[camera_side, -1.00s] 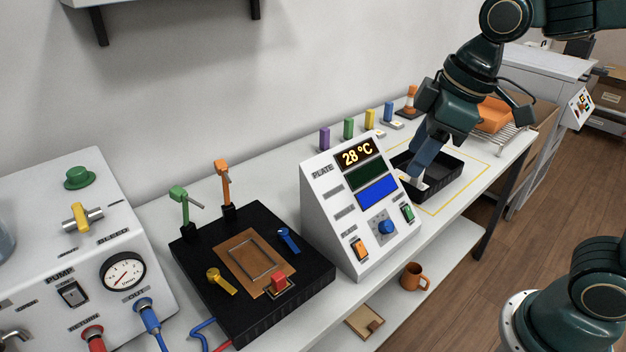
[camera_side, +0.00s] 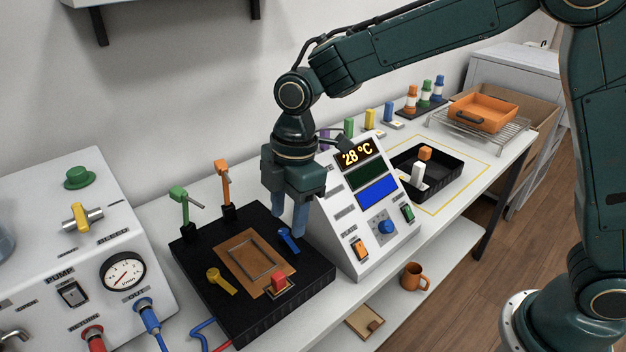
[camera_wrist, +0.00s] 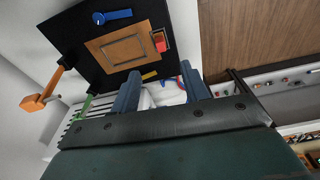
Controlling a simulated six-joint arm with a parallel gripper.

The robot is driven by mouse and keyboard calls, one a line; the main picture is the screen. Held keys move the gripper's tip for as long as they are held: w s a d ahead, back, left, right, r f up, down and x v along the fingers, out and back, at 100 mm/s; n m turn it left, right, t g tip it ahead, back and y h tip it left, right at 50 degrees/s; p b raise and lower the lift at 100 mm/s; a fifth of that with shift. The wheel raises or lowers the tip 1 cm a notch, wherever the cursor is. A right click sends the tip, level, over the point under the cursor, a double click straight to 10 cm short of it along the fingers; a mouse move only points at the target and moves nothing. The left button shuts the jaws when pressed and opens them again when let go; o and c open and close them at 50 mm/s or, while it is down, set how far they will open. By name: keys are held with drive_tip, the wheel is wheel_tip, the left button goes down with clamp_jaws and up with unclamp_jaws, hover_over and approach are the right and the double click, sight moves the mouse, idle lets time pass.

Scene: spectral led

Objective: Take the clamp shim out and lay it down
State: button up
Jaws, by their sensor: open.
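The black clamp plate (camera_side: 190,262) carries a brown sheet with a rectangular outline (camera_side: 254,259). A red block (camera_side: 278,281), which looks like the clamp shim, stands in a small framed slot at the sheet's front corner; the wrist view shows it too (camera_wrist: 159,42). Yellow (camera_side: 221,281) and blue (camera_side: 289,240) levers lie on the plate. Green (camera_side: 179,196) and orange (camera_side: 223,178) upright clamps stand at its back edge. My gripper (camera_side: 290,222) is open and empty above the plate's back right part, apart from the red block. It also shows in the wrist view (camera_wrist: 161,84).
The sloped control box (camera_side: 345,215) reads 28 °C and stands close right of my gripper. A black tray (camera_side: 452,182) holds a white block (camera_side: 417,174) and an orange block (camera_side: 425,153). The pump box (camera_side: 60,225) stands left.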

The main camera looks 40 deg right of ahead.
sight(278, 276)
drive_tip(key=shift+w+a+f+n, duration=0.25)
drive_tip(key=shift+a+f+n, duration=0.15)
drive_tip(key=shift+a+f, duration=0.35)
drive_tip(key=shift+f, duration=0.1)
drive_tip(key=shift+a+f, duration=0.25)
drive_tip(key=shift+f, duration=2)
drive_tip(key=shift+a+f, duration=0.25)
drive_tip(key=shift+f, duration=1.95)
drive_tip(key=shift+a+f, duration=0.25)
drive_tip(key=shift+f, duration=2)
drive_tip(key=c, duration=0.8)
drive_tip(key=o, duration=0.8)
drive_tip(key=shift+r, duration=0.15)
